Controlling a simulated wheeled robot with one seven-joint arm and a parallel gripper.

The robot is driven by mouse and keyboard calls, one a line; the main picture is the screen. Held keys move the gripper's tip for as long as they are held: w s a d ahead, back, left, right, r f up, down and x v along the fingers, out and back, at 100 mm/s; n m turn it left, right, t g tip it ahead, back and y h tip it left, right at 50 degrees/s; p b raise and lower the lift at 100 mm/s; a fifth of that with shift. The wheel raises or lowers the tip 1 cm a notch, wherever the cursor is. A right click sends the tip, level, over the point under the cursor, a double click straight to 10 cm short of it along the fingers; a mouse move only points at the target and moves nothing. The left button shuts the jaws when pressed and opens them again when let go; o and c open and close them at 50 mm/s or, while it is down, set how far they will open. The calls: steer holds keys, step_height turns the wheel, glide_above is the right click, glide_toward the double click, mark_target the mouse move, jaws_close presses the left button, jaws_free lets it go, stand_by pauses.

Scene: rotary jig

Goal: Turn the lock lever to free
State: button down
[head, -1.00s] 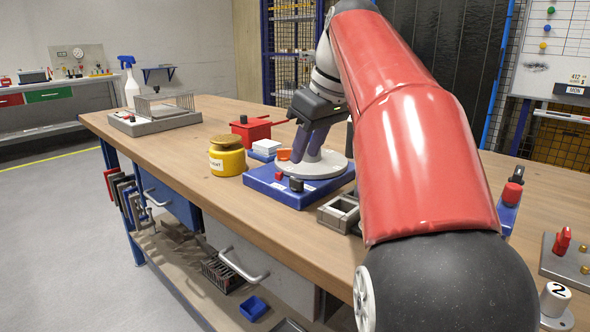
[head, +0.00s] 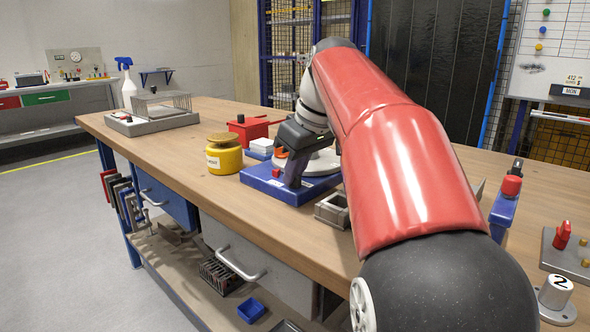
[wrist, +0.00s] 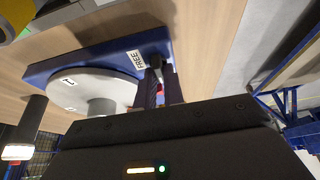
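The rotary jig is a blue base (head: 262,181) with a pale round plate (head: 322,163) on the bench. In the wrist view the blue base (wrist: 60,62) and plate (wrist: 95,85) show, with a FREE label (wrist: 138,59) near a corner. A small black piece (wrist: 155,61), apparently the lock lever, stands beside that label. My gripper (wrist: 160,82) has its fingertips at this piece, one finger either side as far as shows. The finger gap is narrow; whether they press on it is unclear. In the head view my gripper (head: 293,183) points down at the base's front edge and hides the lever.
A yellow jar (head: 224,158) stands just left of the jig. A red box (head: 248,130) is behind it. A grey open block (head: 332,208) sits close to the right of the base. The bench front between jar and edge is clear.

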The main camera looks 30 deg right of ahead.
stand_by(0.4)
steer(key=m+h, duration=0.2)
steer(key=m, duration=0.2)
steer(key=shift+a+m, duration=0.1)
steer(key=shift+m, duration=0.3)
steer(key=m, duration=0.2)
steer(key=m+h+p, duration=0.1)
steer(key=m, duration=0.1)
steer(key=shift+m+h, duration=0.3)
steer(key=m, duration=0.2)
steer(key=m+g+h+p, duration=0.1)
steer(key=m, duration=0.1)
steer(key=shift+w+a+h, duration=0.1)
steer(key=shift+h, duration=0.2)
steer(key=shift+m+g+h, duration=0.4)
steer(key=shift+m+g, duration=0.3)
steer(key=shift+m, duration=1.6)
steer(key=c, duration=1.5)
jaws_free()
steer(key=shift+r, duration=0.1)
